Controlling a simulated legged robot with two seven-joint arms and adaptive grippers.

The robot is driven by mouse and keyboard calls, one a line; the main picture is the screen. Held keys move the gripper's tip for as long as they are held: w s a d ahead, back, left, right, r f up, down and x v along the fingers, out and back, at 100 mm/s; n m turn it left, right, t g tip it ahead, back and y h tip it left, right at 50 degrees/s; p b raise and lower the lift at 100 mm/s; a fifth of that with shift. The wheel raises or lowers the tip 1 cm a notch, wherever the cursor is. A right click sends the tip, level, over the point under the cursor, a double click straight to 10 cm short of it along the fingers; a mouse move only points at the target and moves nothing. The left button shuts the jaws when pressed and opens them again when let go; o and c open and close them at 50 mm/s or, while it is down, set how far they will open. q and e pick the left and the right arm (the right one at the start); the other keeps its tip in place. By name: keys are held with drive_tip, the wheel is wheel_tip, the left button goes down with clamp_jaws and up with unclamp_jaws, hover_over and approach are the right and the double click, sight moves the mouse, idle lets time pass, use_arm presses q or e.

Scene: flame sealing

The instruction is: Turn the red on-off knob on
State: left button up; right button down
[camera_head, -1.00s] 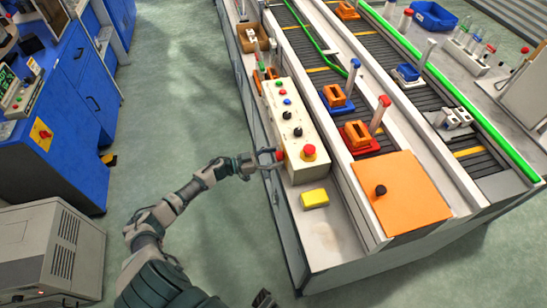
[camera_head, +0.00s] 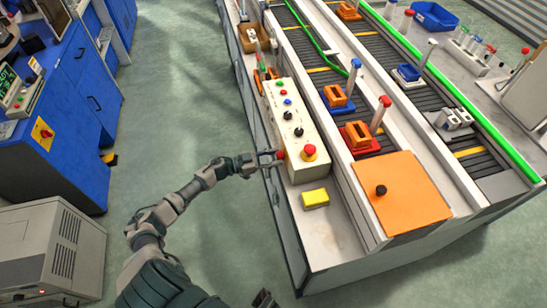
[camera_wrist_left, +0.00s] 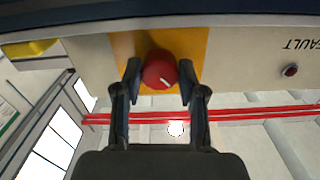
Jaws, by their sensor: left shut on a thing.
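The red on-off knob (camera_wrist_left: 159,69) sits on a yellow-orange plate (camera_wrist_left: 193,43) on the side of the beige control box. In the head view the left gripper (camera_head: 272,158) is at the near left side of the control box (camera_head: 293,128), and only a bit of the red knob (camera_head: 280,154) shows. My right gripper is not clearly seen.
A red mushroom button (camera_head: 309,151) and several smaller buttons stand on the box top. A yellow block (camera_head: 315,198) lies in front of it. An orange plate (camera_head: 405,193) with a black knob is to the right. Open floor (camera_head: 190,90) lies left of the bench.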

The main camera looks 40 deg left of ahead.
use_arm(q)
drive_tip(key=shift+f+m+b, duration=0.1)
drive_tip(key=shift+m+b, duration=1)
drive_tip(key=shift+m, duration=7.4)
use_arm(e)
drive_tip(key=w+a+r+t+y, duration=0.1)
drive_tip(key=w+a+r+t, duration=0.1)
drive_tip(key=w+t, duration=0.2)
drive_tip(key=shift+w+a, duration=0.2)
drive_tip(key=shift+w, duration=1.15)
drive_tip(key=shift+w+a+r, duration=0.1)
drive_tip(key=shift+r, duration=0.05)
use_arm(q)
drive_tip(key=o, duration=1.1)
drive_tip(key=shift+f, duration=0.1)
drive_tip(key=shift+o, duration=0.2)
